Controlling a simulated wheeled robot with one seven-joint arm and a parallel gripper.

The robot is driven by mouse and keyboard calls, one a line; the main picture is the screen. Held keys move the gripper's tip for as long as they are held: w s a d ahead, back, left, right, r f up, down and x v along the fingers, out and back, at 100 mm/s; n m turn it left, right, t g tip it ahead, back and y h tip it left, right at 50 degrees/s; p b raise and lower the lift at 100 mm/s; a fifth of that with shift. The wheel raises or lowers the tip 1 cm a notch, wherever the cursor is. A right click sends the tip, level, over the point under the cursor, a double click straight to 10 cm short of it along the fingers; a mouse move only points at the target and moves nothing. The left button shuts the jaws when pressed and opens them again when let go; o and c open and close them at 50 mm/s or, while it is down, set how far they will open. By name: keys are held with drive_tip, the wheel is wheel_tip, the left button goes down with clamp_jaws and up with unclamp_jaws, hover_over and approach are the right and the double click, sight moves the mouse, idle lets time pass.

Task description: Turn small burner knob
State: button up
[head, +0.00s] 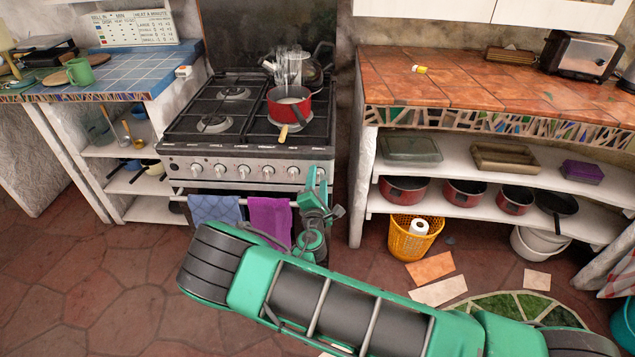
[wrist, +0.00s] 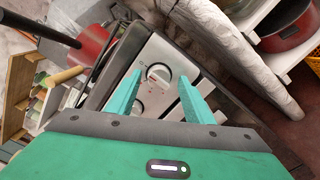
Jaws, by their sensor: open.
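The stove (head: 240,115) has a row of several round knobs along its silver front panel. I cannot tell which one belongs to the small burner. The rightmost knob (head: 293,172) is beside my gripper (head: 314,180), which is at the panel's right end. In the wrist view my gripper (wrist: 159,80) is open, its two green fingers spread. One white-faced knob (wrist: 158,74) shows between the fingertips, and whether they touch it is unclear. A second knob (wrist: 138,107) shows near the left finger.
A red pan (head: 288,106) sits on the right burners, its wooden handle (head: 283,133) reaching over the front edge. A blue towel (head: 216,210) and a purple towel (head: 270,218) hang on the oven rail. A tiled counter (head: 470,90) with shelves stands to the right.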

drive_tip(key=shift+s, duration=0.1)
drive_tip(key=s, duration=1)
drive_tip(key=shift+s+a, duration=0.15)
drive_tip(key=shift+s, duration=0.1)
